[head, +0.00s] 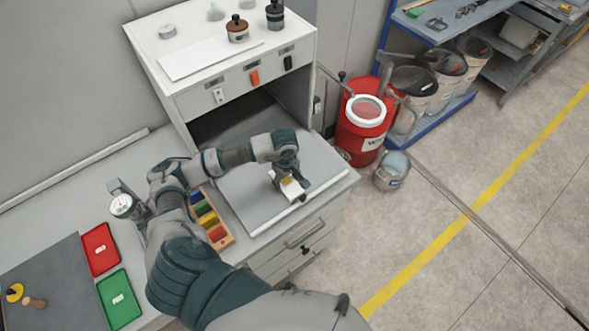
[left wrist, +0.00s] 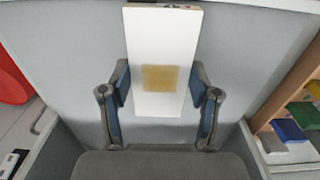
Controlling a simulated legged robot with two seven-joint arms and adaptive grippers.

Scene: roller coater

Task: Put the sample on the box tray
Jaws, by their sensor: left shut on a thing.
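My left gripper (head: 289,186) is shut on the sample (left wrist: 150,45), a white rectangular panel with a yellow-tan square on it. In the left wrist view the two fingers (left wrist: 158,92) grip its side edges. In the head view the sample (head: 292,188) is small and partly covered by the gripper, over the grey work surface (head: 323,165) of the white cabinet. A wooden box tray (head: 228,241) with several coloured pieces lies left of the gripper. It also shows at the right edge of the left wrist view (left wrist: 262,118). My right gripper is not in view.
A red tray (head: 100,249) and a green tray (head: 118,299) lie on the bench at the lower left. A dial gauge (head: 122,205) stands near my arm. The cabinet (head: 240,75) rises behind. A red drum (head: 364,125) and a bucket (head: 391,171) stand on the floor at right.

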